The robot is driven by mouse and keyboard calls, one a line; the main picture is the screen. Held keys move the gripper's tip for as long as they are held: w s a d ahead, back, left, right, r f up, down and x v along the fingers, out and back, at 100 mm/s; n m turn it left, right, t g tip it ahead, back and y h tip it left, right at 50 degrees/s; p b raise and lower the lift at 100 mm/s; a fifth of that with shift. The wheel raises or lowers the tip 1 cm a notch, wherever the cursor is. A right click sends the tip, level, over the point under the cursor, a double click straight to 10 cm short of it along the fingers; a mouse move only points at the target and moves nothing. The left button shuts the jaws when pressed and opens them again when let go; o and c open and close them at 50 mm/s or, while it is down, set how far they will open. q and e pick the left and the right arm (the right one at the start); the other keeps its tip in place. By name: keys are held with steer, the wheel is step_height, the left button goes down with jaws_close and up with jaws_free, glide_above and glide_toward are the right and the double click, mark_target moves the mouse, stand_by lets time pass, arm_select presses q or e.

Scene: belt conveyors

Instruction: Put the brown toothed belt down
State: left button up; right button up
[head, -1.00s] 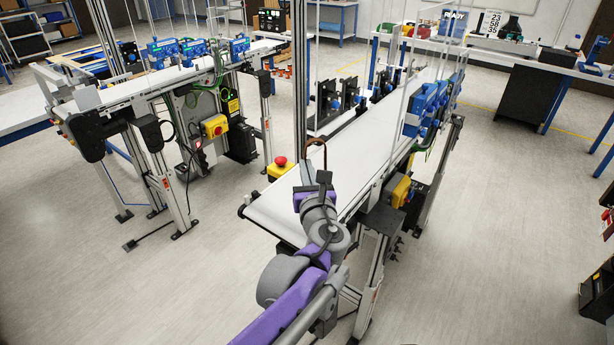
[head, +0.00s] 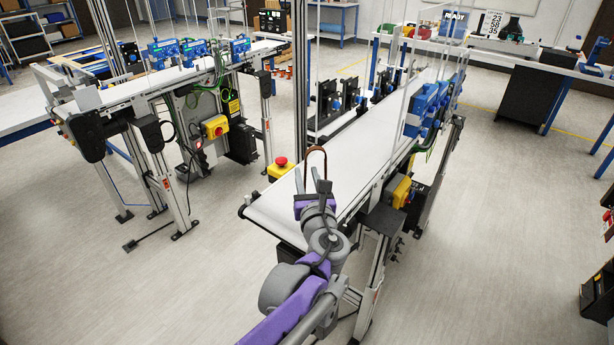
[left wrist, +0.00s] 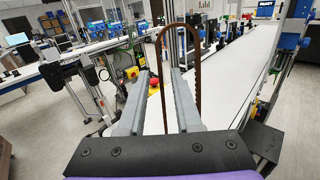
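The brown toothed belt (head: 316,149) is a narrow upright loop at the tip of my left gripper (head: 315,192), over the near end of the white conveyor (head: 290,210). In the left wrist view the belt (left wrist: 197,70) has one strand in the gap between the fingers and the other along the outer side of the right finger. My left gripper (left wrist: 161,85) is open there, with a clear gap on both sides of the inner strand. Whether the belt touches the conveyor is hard to tell. My right gripper is not in view.
Blue units (head: 428,108) line the conveyor's right side. A yellow box with a red button (head: 281,168) stands left of its near end. A second conveyor (head: 130,88) stands at the left. The near conveyor surface is otherwise clear.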

arm_select(q)
steer(key=s+d+b, duration=0.1)
steer(key=s+d, duration=0.1)
steer(key=s, duration=1)
steer(key=s+a+f+n+g+y, duration=0.1)
steer(key=s+a+f+n+g, duration=0.3)
steer(key=a+f+n, duration=0.35)
steer(key=s+a+f+n+g+y, duration=0.1)
steer(key=s+a+f+n+g, duration=0.3)
steer(key=a+n, duration=0.55)
steer(key=s+a+f+n+g+h, duration=0.2)
steer(key=s+f+n+g+h, duration=0.2)
steer(key=s+f+n, duration=0.7)
steer(key=s+n, duration=0.1)
steer(key=n, duration=0.5)
steer(key=shift+s+f+n+h, duration=0.3)
steer(key=shift+f+h, duration=0.1)
steer(key=shift+a, duration=0.1)
